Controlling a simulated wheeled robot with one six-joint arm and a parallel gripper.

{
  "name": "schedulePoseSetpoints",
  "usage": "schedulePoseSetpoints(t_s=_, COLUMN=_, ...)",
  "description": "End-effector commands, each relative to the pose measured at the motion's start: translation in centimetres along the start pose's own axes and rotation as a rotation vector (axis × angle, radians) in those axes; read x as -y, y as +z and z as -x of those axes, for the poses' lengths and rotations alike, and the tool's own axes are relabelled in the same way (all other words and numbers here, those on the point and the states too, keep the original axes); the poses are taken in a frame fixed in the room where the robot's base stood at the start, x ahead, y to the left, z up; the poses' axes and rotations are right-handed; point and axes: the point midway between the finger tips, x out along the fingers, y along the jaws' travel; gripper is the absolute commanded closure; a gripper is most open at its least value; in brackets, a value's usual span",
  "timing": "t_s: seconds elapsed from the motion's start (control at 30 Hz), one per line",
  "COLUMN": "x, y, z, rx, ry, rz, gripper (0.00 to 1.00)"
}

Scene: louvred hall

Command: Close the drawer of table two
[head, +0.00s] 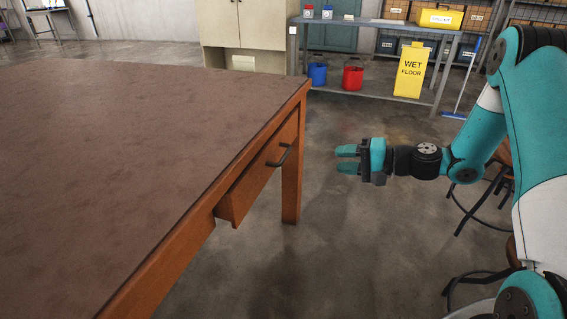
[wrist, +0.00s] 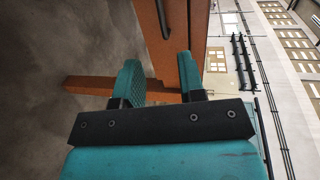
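The wooden table (head: 110,115) with a brown top fills the left of the head view. Its drawer (head: 246,184) is in the side facing right, and its front stands out a little from the frame, so it is partly open. A dark bar handle (head: 281,156) is on the drawer front. My gripper (head: 345,159) is to the right of the handle, apart from it, fingers pointing towards the table. The two teal fingers are spread with nothing between them. In the wrist view my gripper (wrist: 160,75) is also open, with the handle (wrist: 163,18) beyond the fingertips.
A table leg (head: 291,180) stands at the far corner. Stools (head: 502,185) are at the right, behind my arm. A metal shelf (head: 375,25) with buckets and a yellow wet-floor sign (head: 412,70) stands at the back. The floor between table and gripper is clear.

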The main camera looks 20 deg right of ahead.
Motion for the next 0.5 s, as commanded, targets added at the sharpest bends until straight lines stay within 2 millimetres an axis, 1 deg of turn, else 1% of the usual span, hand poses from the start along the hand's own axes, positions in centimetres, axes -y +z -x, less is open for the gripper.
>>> schedulePoseSetpoints(t_s=0.5, x=-0.1, y=0.3, z=-11.5, rx=0.009, ry=0.001, rz=0.006, gripper=0.63)
